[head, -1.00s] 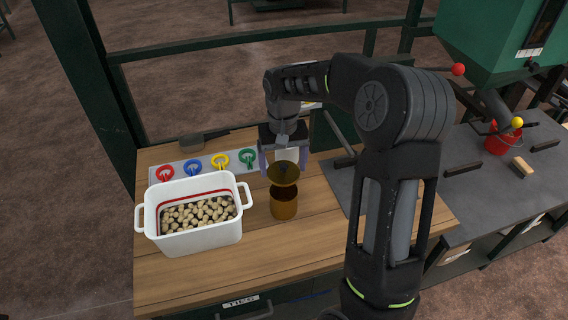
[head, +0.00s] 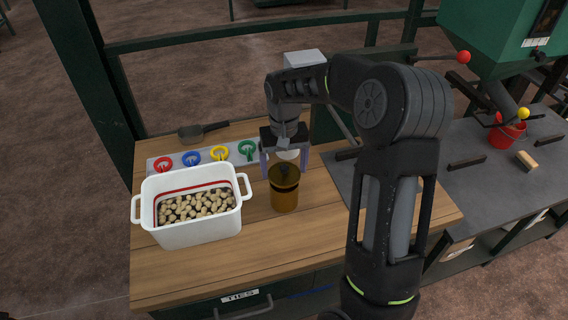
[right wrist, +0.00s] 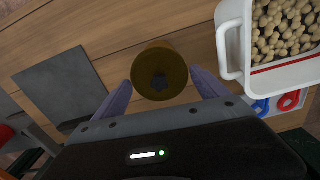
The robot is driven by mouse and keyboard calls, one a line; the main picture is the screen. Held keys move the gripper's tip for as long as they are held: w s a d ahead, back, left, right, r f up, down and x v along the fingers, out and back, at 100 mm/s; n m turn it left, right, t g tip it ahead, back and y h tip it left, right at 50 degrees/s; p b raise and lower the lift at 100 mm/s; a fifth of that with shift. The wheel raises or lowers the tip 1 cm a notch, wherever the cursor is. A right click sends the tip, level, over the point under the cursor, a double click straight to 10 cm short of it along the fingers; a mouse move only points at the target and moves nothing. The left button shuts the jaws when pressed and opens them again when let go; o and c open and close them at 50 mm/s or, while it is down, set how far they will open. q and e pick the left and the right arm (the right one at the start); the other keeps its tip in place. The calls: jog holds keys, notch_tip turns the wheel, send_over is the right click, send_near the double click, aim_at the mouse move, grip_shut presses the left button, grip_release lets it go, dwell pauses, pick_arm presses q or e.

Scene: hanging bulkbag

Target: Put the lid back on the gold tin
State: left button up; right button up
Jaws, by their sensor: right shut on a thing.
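The gold tin (head: 285,202) stands upright on the wooden bench top, right of the white tub. Its lid (head: 284,175), gold-brown with a dark knob, is level over the tin's mouth. A dark band shows just under the lid, and I cannot tell whether it is fully seated. My right gripper (head: 284,168) comes down from above and is shut on the lid. In the right wrist view the lid (right wrist: 160,72) covers the tin's opening, between the two fingers. My left gripper is not in view.
The white tub (head: 195,235) of nuts stands close on the left. Behind it a board (head: 158,166) carries coloured rings. A dark scoop (head: 200,130) lies at the back. A grey mat (head: 345,180) is on the right. The bench front is clear.

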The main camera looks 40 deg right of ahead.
jog(key=shift+f+b, duration=0.45)
jog(key=shift+f, duration=0.55)
jog(key=shift+f, duration=0.15)
dwell(1.4)
jog(key=o, duration=1.2)
jog(key=shift+r+p, duration=2.4)
jog(key=shift+r, duration=1.15)
jog(key=shift+c, duration=0.4)
